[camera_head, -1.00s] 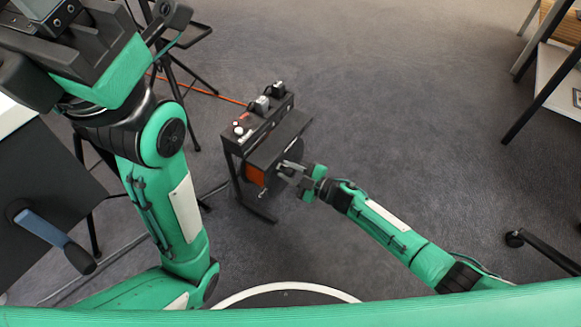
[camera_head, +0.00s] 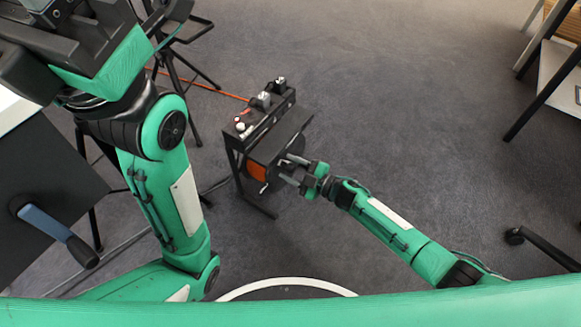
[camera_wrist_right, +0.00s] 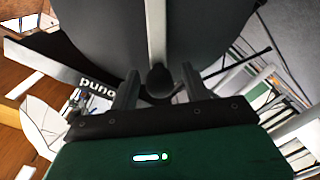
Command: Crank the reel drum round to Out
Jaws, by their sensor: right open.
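The reel drum (camera_head: 292,142) is a dark round disc on a black stand, with orange cord (camera_head: 257,171) showing at its side. In the right wrist view the drum face (camera_wrist_right: 205,35) fills the upper middle. A pale crank bar (camera_wrist_right: 156,30) runs down it to a dark knob (camera_wrist_right: 160,80). My right gripper (camera_head: 285,171) is at the drum's near face, fingers spread. In the right wrist view its fingers (camera_wrist_right: 160,72) stand on either side of the knob, with gaps visible. Any Out mark is not readable. My left arm's dark end (camera_head: 45,45) is at the top left, its jaws unclear.
A control box (camera_head: 258,118) with knobs tops the stand. Furniture legs (camera_head: 530,100) stand at right. Grey carpet between is clear.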

